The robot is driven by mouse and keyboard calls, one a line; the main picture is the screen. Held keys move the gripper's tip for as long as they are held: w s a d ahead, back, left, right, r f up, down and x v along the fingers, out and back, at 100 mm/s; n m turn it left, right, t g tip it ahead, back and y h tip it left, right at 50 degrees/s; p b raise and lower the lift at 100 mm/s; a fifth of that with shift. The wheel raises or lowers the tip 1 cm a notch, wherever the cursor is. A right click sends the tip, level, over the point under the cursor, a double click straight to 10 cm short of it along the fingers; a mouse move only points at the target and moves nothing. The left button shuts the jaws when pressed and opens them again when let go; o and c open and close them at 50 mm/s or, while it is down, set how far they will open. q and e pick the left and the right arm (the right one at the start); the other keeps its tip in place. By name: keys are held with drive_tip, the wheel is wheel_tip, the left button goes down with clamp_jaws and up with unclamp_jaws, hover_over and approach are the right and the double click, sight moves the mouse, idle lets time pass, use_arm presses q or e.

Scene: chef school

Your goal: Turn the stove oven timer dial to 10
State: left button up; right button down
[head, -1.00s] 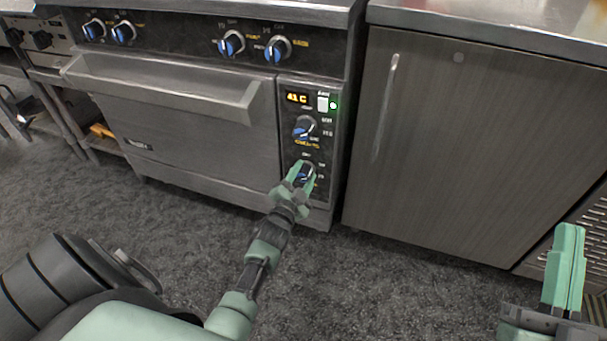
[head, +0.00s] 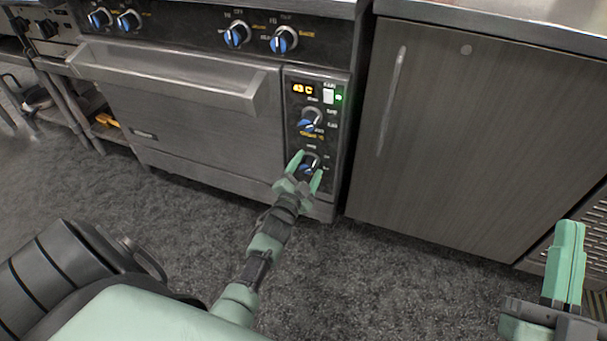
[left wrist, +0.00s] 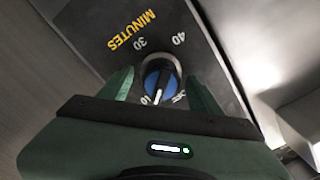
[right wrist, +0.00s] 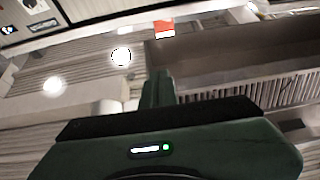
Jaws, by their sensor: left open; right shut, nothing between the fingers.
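The timer dial (head: 311,161) is the lower blue-and-silver knob on the oven's right control panel. It also shows in the left wrist view (left wrist: 159,78), with "MINUTES", 30 and 40 printed beyond it. My left gripper (head: 307,168) is open, with one finger on each side of the dial and gaps visible in the left wrist view. My right gripper (head: 567,262) is shut and empty, at the lower right, away from the oven.
A second dial (head: 310,121) and a lit display (head: 303,89) sit above the timer dial. The oven door (head: 190,110) is closed, its handle sticking out. A wooden-fronted cabinet (head: 450,140) stands to the right. The grey floor (head: 400,270) in front is clear.

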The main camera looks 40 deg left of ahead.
sight(306, 171)
use_arm(q)
drive_tip(key=p+v, duration=0.2)
drive_tip(key=v, duration=0.4)
drive_tip(key=shift+s+d, duration=0.1)
drive_tip(key=shift+s, duration=0.2)
drive_tip(key=shift+s+d, duration=0.1)
drive_tip(key=shift+s, duration=0.15)
use_arm(e)
wheel_tip(306, 171, down, 9)
drive_tip(key=w+g+h, duration=0.2)
drive_tip(key=g, duration=0.3)
drive_tip(key=shift+d+f, duration=0.15)
drive_tip(key=shift+d, duration=0.2)
